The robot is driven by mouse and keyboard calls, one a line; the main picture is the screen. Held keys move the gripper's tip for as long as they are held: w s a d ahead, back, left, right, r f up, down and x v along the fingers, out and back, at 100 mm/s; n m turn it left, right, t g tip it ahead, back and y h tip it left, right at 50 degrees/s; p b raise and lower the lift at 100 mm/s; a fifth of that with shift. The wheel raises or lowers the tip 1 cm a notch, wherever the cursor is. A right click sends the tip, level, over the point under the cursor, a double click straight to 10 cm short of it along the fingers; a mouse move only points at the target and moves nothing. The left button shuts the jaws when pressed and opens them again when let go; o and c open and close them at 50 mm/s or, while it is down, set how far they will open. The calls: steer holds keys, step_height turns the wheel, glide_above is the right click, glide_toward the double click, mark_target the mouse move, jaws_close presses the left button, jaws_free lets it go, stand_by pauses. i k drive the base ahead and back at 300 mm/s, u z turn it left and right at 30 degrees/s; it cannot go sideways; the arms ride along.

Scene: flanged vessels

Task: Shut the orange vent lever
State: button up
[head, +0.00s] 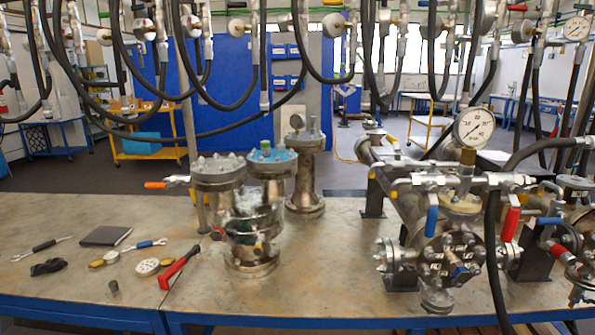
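The orange vent lever (156,185) shows in the head view on the left part of the bench. It sticks out to the left, roughly level, from a small metal valve fitting (178,180). The fitting is beside the bolted flange of a steel vessel (218,172). Whether the valve is open or shut cannot be told from this view. My gripper is not in view.
Several black hoses (208,103) hang above the bench (330,270). A blue-topped vessel (272,163) stands beside the lever's vessel. A red-handled tool (178,268) and other small tools lie in front. A horizontal vessel with a gauge (474,128) stands right. Bare bench lies mid-front.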

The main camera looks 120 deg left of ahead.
mark_target(158, 185)
steer(key=u, duration=4.25)
steer(key=k, duration=0.45)
steer(key=u, duration=0.25)
steer(key=i, duration=0.5)
steer(key=z, duration=0.3)
steer(key=k, duration=0.1)
steer(key=u, duration=0.15)
